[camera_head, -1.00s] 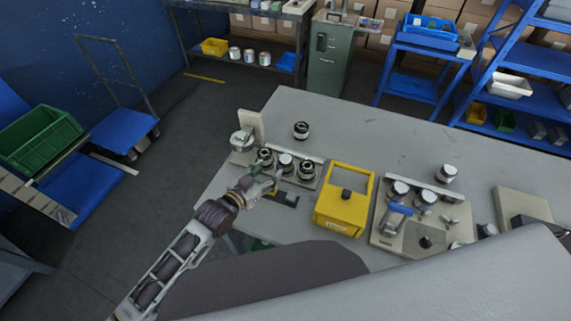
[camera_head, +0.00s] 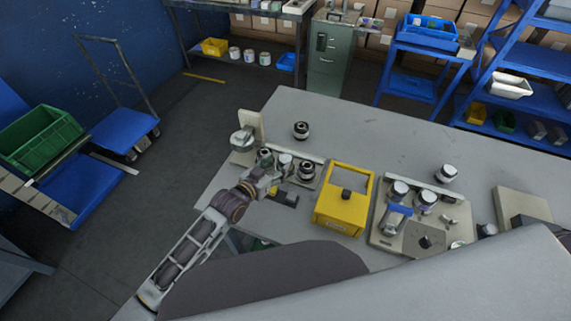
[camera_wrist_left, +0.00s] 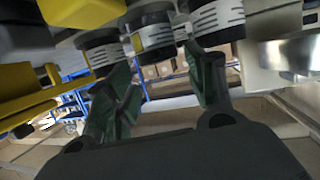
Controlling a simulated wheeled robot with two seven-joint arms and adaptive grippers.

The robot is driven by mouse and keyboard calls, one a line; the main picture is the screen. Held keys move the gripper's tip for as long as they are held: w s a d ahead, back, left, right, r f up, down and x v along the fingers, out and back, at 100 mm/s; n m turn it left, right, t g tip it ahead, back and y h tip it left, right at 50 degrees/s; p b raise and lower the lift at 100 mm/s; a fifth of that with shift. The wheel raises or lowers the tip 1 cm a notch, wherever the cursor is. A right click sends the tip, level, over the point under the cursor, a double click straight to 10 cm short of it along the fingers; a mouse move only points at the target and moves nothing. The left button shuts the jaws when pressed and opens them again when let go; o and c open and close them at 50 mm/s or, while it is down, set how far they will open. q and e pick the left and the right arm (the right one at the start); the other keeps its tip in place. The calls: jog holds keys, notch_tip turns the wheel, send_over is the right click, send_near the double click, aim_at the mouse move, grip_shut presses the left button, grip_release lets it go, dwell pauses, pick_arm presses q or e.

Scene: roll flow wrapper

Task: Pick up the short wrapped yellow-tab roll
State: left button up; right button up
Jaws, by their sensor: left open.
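The short wrapped roll with a yellow tab is the middle roll (camera_head: 285,162) of a row of three at the table's left end. In the left wrist view this roll (camera_wrist_left: 157,37) shows a pale striped wrap and a small yellow tab on its side. My left gripper (camera_head: 268,174) is beside the row, on its near side. In the wrist view its two dark green fingers (camera_wrist_left: 160,66) are spread and empty, with the middle roll between and beyond the tips. Whether a finger touches a roll cannot be told. My right gripper is not in view.
Neighbouring rolls stand close on both sides, one dark-topped (camera_head: 306,171). A yellow box with a handle (camera_head: 341,212) stands to the right. A pale upright stand (camera_head: 246,136) is at the left, and a lone roll (camera_head: 301,130) sits behind. The table's far side (camera_head: 390,135) is clear.

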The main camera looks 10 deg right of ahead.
aim_at(287, 157)
pick_arm(q)
jog(key=shift+x, duration=1.45)
jog(key=shift+w+d+f, duration=0.15)
jog(key=shift+d+f, duration=0.1)
jog(key=shift+d, duration=0.05)
jog(key=shift+w+d+f, duration=0.2)
jog(key=shift+w+d, duration=0.25)
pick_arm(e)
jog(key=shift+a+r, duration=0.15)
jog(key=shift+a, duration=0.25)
